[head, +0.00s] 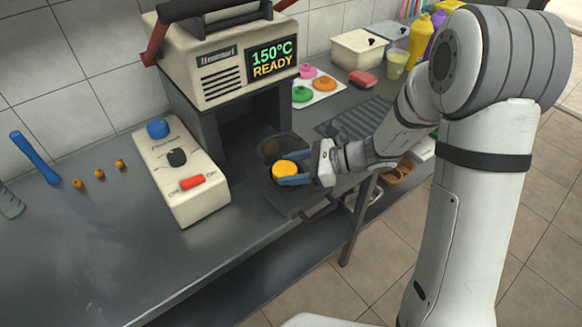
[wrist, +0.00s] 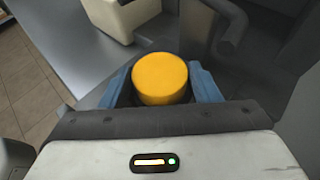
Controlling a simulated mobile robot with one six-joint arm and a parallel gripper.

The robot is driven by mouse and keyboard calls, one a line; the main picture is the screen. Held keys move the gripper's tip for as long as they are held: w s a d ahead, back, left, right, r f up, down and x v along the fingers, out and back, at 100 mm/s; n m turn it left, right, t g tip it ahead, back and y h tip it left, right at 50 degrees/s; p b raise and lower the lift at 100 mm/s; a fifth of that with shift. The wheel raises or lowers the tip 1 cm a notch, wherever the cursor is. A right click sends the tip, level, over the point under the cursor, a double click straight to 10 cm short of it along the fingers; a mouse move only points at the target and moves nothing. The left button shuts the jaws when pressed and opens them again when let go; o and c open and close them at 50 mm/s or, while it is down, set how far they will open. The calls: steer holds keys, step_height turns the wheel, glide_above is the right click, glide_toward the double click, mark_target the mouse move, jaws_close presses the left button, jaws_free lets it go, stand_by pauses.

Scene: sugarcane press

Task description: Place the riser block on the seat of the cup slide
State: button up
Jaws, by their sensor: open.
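A yellow round block, which I take as the riser block (head: 284,169), is at the dark cup slide (head: 287,205) in front of the press. My gripper (head: 291,175) is open, with its blue fingers on either side of the block. In the wrist view the block (wrist: 160,78) lies between the two fingertips (wrist: 162,85), its round top facing the camera. The block looks upright. Its underside and the seat below it are hidden, so I cannot tell whether it rests fully on the seat.
The press (head: 225,60) stands behind the slide, its display reading 150°C READY. A control box (head: 180,172) with blue, black and red controls is to the left. A white tray with colored pieces (head: 320,86) and a ribbed dark mat (head: 355,118) lie to the right.

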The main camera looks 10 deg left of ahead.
steer(key=shift+s+f, duration=0.25)
steer(key=shift+f, duration=0.05)
steer(key=r+p+v, duration=0.1)
steer(key=v, duration=1.1)
steer(key=s+d+r+n+t+h, duration=0.1)
steer(key=s+d+n+h, duration=0.3)
steer(key=d+n, duration=0.1)
steer(key=s+d+r+n+t+h, duration=0.1)
steer(key=s+d+r+n+h, duration=0.1)
steer(key=s+d+n+h, duration=0.2)
steer(key=s+d+r+n+t+h, duration=0.1)
steer(key=s+d+n+h, duration=0.4)
steer(key=n, duration=0.3)
steer(key=shift+s+d+r+h, duration=0.3)
steer(key=shift+s+r, duration=0.05)
steer(key=shift+s, duration=0.25)
steer(key=shift+t, duration=0.3)
steer(key=p+v, duration=0.3)
steer(key=w+p+v, duration=0.1)
steer(key=p+v, duration=0.1)
steer(key=shift+s+r, duration=0.1)
steer(key=shift+r, duration=0.25)
